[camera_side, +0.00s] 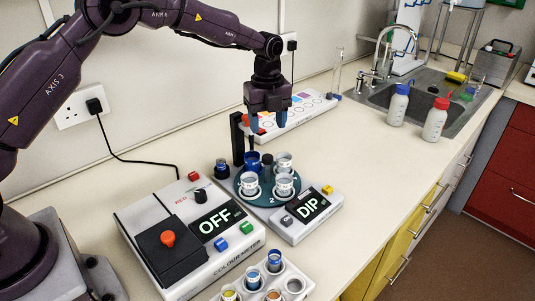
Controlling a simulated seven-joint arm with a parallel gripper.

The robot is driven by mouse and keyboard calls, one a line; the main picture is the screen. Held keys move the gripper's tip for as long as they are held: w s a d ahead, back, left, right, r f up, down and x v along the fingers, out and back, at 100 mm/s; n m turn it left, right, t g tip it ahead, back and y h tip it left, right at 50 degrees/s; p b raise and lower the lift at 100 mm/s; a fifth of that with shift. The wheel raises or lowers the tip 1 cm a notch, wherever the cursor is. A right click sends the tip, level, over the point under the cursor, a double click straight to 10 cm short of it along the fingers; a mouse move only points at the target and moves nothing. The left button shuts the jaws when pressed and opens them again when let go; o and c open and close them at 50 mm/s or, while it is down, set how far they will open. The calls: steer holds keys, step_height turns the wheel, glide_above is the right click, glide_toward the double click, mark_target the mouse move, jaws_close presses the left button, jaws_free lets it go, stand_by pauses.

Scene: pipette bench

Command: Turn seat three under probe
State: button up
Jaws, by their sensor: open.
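The round teal turntable (268,200) carries several white cups, among them a front right cup (285,186) and a front left cup (249,187). A numeral that looks like 2 shows on its front rim; I cannot make out a 3. A dark blue cup (252,160) and a dark grey knob-like piece (267,160) stand at the back and middle. A black post (237,140) rises behind the turntable; the probe itself is hard to make out. My gripper (268,121) points down, open and empty, above the back of the turntable, its blue fingertips apart.
A colour meter (190,240) reading OFF stands at front left. A rack with small cups (262,285) is in front. A colour chart strip (300,112) lies behind. Bottles (435,120) and a sink are at right; mid-right bench is clear.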

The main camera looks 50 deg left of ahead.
mark_target(268, 156)
step_height(268, 156, down, 10)
steer(key=shift+r, duration=0.25)
